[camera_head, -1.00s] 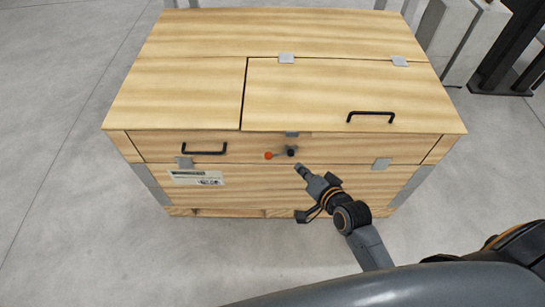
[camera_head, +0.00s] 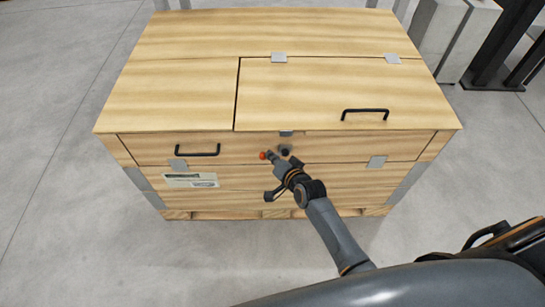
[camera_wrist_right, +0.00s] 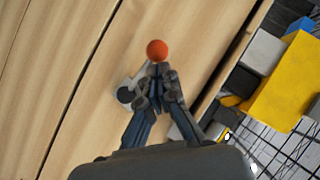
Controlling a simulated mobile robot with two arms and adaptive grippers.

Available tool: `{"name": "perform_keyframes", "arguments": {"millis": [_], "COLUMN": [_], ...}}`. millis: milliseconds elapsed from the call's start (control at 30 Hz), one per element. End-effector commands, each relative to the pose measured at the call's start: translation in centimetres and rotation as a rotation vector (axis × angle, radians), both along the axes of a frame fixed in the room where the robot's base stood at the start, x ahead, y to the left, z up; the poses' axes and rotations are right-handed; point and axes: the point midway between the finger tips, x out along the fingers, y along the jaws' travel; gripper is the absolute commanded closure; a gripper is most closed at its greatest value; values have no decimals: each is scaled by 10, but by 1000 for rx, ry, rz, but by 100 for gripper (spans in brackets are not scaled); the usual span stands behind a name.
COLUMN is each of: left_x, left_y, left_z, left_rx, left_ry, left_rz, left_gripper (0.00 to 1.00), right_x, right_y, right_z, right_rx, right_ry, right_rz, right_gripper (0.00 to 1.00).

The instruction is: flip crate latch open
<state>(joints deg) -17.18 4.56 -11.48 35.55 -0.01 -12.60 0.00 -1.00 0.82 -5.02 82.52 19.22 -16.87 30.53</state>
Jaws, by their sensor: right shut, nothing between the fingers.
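A wooden crate (camera_head: 300,150) stands on the floor in the head view, its hatch lid (camera_head: 340,95) shut. The latch on its front has an orange knob (camera_head: 263,155) at the left and a dark pivot (camera_head: 285,150) at the right, so the lever lies roughly sideways. My right gripper (camera_head: 272,157) is shut and empty, with its tips right beside the orange knob. In the right wrist view the orange knob (camera_wrist_right: 157,49) is just beyond the fingertips (camera_wrist_right: 155,75). Whether they touch cannot be told. The fingers partly hide the lever. My left gripper is not in view.
A black handle (camera_head: 365,112) sits on the lid and another (camera_head: 198,150) on the crate front. Metal clips (camera_head: 377,161) and a label (camera_head: 190,180) are on the front. Grey blocks (camera_head: 440,40) stand behind at the right. Floor left of the crate is clear.

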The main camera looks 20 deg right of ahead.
Motion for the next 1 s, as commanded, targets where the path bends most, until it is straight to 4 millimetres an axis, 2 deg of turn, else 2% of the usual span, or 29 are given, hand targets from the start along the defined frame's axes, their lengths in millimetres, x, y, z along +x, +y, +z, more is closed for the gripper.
{"name": "perform_keyframes", "arguments": {"millis": [333, 600, 700, 1000], "left_x": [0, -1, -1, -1], "left_y": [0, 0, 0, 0], "left_z": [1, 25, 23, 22], "left_rx": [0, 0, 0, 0], "left_ry": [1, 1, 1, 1], "left_rz": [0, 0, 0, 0], "left_gripper": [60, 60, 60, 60], "right_x": [1, 2, 2, 3], "right_y": [1, 7, 8, 8], "right_z": [0, -3, -11, -11], "right_rx": [-2, -104, -109, -107], "right_ry": [0, 31, 31, 29], "right_rz": [0, -1, 0, 0], "right_gripper": [100, 100, 100, 100]}}
